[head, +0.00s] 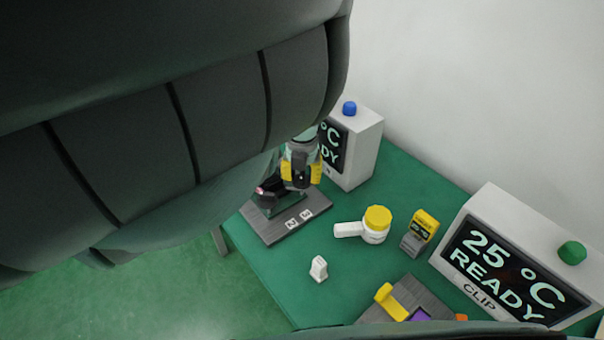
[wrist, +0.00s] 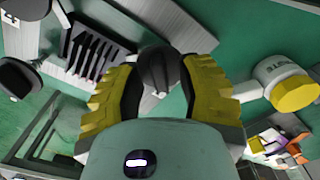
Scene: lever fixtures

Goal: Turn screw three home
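My gripper (head: 301,172), with yellow fingers, is over a grey fixture plate (head: 268,228) that bears two white number labels (head: 298,219). In the wrist view my gripper (wrist: 162,85) has one finger on each side of a dark grey, tapered knob-like piece (wrist: 157,68). The fingers are very close to it; I cannot tell whether they press on it. Another dark rounded knob (wrist: 18,76) is at the left of the wrist view. No number can be read on either piece, so I cannot tell which is screw three.
A black finned block (wrist: 95,50) stands beside the fingers. A white jar with a yellow lid (head: 377,224), a yellow-and-grey device (head: 420,233) and a small white piece (head: 318,268) are on the green table (head: 262,275). Display boxes (head: 361,150) (head: 515,262) stand along the wall.

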